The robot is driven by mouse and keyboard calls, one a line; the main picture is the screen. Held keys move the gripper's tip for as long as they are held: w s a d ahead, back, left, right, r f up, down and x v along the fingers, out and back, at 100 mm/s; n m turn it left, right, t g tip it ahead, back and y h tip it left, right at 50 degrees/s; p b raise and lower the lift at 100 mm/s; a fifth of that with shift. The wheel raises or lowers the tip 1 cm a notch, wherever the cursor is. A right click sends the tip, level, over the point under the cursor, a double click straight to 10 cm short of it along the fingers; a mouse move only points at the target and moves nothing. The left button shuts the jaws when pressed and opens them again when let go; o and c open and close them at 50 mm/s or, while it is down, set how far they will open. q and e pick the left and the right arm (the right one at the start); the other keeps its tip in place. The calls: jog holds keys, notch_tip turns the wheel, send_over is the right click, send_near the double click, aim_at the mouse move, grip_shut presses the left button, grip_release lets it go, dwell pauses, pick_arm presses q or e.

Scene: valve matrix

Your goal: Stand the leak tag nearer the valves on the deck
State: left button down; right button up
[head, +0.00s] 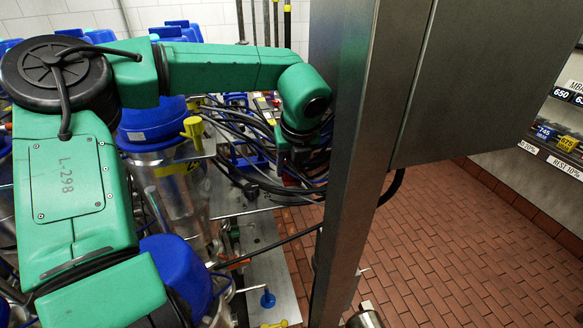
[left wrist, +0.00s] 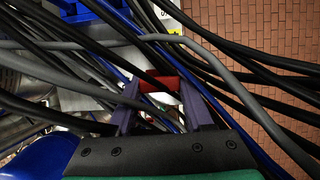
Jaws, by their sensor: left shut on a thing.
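My left gripper (head: 290,172) is at the end of the green arm, among a bundle of dark cables in the head view. In the left wrist view its purple fingers (left wrist: 160,92) are shut on a red piece (left wrist: 163,83), which spans between the tips. Cables partly cover it, so I cannot tell its full shape or whether it touches anything below. The valves, steel cylinders with blue tops (head: 153,124), stand left of the gripper. My right gripper is not in view.
Loose dark cables (left wrist: 250,70) crowd around the fingers. A grey steel post (head: 345,150) stands close on the right. A small blue knob (head: 267,298) and a yellow piece (head: 273,324) are at the strip's near end. Brick floor (head: 450,250) is clear at right.

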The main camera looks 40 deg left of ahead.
aim_at(292, 168)
pick_arm(q)
notch_tip(292, 168, down, 2)
jog(key=shift+a+f+p, duration=0.1)
jog(key=shift+p, duration=0.3)
jog(key=shift+w+f, duration=0.15)
jog(key=shift+c, duration=1.5)
grip_release()
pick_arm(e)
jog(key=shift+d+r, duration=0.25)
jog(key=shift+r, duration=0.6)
pick_arm(q)
jog(key=shift+r+b, duration=0.2)
jog(key=shift+b, duration=0.15)
jog(key=b+v, duration=0.3)
jog(key=v, duration=0.4)
jog(key=shift+r, duration=0.15)
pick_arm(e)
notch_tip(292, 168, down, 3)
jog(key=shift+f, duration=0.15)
